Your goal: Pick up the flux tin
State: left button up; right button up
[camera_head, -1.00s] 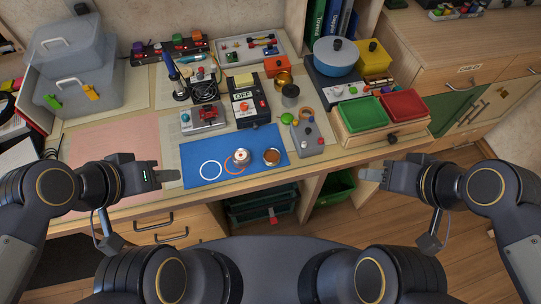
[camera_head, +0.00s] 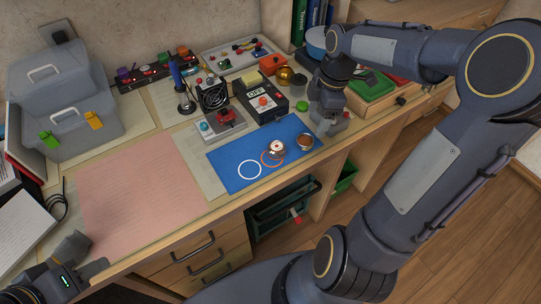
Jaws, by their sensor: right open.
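A small round tin with an amber-brown top (camera_head: 305,141), which looks like the flux tin, stands at the right end of the blue mat (camera_head: 232,170). A red and white round item (camera_head: 277,148) sits just left of it, by an orange ring outline. My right gripper (camera_head: 325,132) is open and points down, just right of the amber tin and apart from it; its fingertips are hard to make out against the grey box behind. My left gripper (camera_head: 97,268) is low at the left by the table's front edge, far from the tin; its opening is unclear.
A power unit marked OFF (camera_head: 262,102), a red and grey device (camera_head: 218,124) and a fan (camera_head: 213,94) stand behind the mat. Green and red trays are partly hidden behind my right arm. The pink sheet (camera_head: 140,195) is bare.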

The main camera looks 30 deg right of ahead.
aim_at(304, 142)
jog(key=shift+w+a+f+n, duration=0.15)
jog(key=shift+f, duration=0.3)
jog(key=shift+w+a+f+n, duration=0.1)
jog(key=shift+w+f+n, duration=0.05)
jog(key=shift+f, duration=0.25)
jog(key=f, duration=0.3)
jog(key=a+f+b, duration=0.1)
jog(key=f, duration=0.2)
jog(key=shift+w+a+f, duration=0.15)
jog(key=shift+f, duration=0.2)
jog(key=shift+c, duration=0.4)
jog(key=c, duration=1)
jog(key=shift+r, duration=0.1)
